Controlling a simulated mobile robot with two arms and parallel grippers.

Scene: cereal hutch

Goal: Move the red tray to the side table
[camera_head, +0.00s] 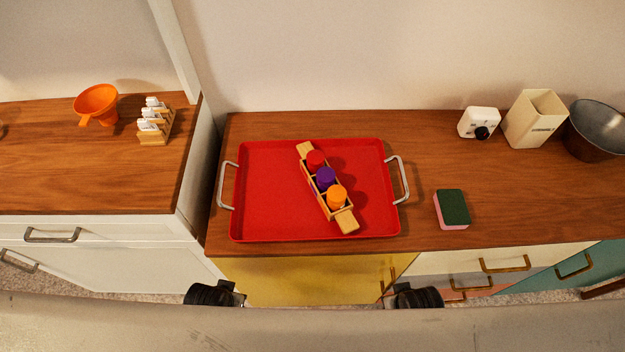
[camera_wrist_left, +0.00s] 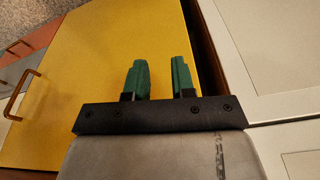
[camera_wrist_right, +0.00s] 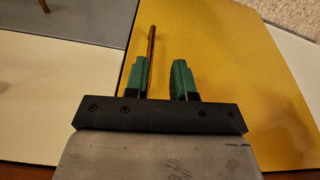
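The red tray (camera_head: 270,205) lies flat on the wooden counter in the head view. It has a metal handle at its left end (camera_head: 226,186) and another at its right end (camera_head: 401,180). A wooden carrier (camera_head: 346,221) with a red, a purple and an orange piece lies slanted on the tray. My left gripper (camera_wrist_left: 160,78) is open and empty in front of the yellow cabinet door.
A sponge (camera_head: 453,208) lies right of the tray. A white timer (camera_head: 479,122), a cream container (camera_head: 533,118) and a metal pot (camera_head: 594,131) stand at the back right. Across a gap at left, another wooden-topped cabinet (camera_head: 60,170) holds an orange funnel (camera_head: 97,103) and a small rack (camera_head: 155,124).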

